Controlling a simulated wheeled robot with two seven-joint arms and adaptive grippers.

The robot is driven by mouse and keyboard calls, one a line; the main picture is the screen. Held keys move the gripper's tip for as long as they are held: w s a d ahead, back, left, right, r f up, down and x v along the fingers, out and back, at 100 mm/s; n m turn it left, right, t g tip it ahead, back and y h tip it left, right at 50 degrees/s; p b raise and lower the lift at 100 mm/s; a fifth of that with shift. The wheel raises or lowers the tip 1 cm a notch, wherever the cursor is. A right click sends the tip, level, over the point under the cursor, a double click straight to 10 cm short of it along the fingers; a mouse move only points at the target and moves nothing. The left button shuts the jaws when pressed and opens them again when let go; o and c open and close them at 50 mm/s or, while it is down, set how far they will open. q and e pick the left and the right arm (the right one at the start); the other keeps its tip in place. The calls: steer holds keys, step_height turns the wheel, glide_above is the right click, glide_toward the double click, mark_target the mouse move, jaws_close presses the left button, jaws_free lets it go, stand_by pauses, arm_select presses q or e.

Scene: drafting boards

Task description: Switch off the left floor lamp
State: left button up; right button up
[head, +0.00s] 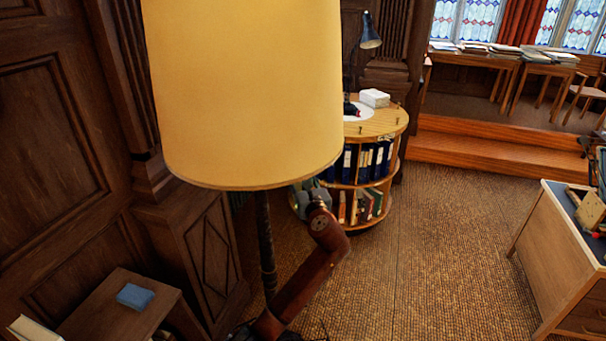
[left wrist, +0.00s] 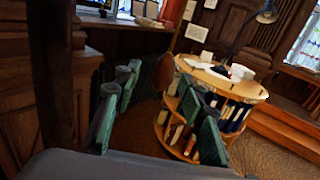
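The floor lamp's large warm yellow shade (head: 245,90) fills the upper left of the head view. Its dark pole (head: 265,240) runs down below; a dark upright, likely this pole, shows at the left of the left wrist view (left wrist: 68,75). A brown oval knob (left wrist: 163,72) hangs on a thin cord in the left wrist view, in line with the gap between my left fingers. I cannot tell whether they touch it. My left gripper (head: 308,190) is just under the shade's right lower rim, right of the pole. Its green-grey fingers (left wrist: 160,88) are apart. My right gripper is out of view.
A round bookcase (head: 385,125) with binders and a dark desk lamp (head: 370,35) stands behind. A small brown table (head: 95,310) with a blue book is at lower left. A desk (head: 560,250) is at right. The carpet (head: 440,240) between is clear.

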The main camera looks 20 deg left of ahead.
arm_select(q)
steer(key=p+v, duration=0.6)
steer(key=v, duration=0.2)
stand_by(0.4)
